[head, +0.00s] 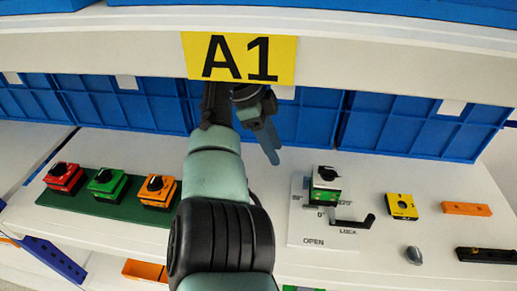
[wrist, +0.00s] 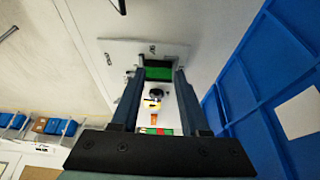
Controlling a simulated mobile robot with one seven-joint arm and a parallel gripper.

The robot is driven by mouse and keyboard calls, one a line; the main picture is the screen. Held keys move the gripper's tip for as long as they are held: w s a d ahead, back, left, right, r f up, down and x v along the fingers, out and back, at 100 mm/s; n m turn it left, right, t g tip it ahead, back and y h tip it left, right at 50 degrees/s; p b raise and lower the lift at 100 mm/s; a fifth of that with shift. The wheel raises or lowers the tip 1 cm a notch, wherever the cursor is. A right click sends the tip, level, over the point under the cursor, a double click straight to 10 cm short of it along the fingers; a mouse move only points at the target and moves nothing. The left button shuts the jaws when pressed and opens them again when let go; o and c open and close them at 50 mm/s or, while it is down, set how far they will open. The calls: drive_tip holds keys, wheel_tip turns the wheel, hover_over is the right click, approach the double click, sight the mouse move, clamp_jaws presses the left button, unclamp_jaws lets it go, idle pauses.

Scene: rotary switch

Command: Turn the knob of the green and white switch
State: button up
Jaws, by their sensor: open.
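The green and white switch (head: 325,196) stands on a white panel (head: 305,236) on the shelf, right of centre in the head view. It has a black knob (head: 326,173) on top. My gripper (head: 270,150) is up and to the left of the switch, apart from it, with its fingers pointing down. In the wrist view my gripper (wrist: 158,75) is open, its two dark fingers spread. A green patch (wrist: 158,73), likely the switch's side, shows between the fingertips with nothing held. The knob cannot be made out for certain there.
A black crank handle (head: 355,222) marked LOCK is just in front of the switch. Red, green and orange switches (head: 107,181) stand on a green board at left. Blue bins (head: 400,125) stand behind; an A1-labelled beam (head: 240,58) is overhead.

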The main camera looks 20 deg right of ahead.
drive_tip(key=shift+w+a, duration=0.45)
drive_tip(key=shift+a, duration=0.25)
drive_tip(key=shift+w+a, duration=0.4)
drive_tip(key=shift+a, duration=0.3)
drive_tip(key=shift+s, duration=0.1)
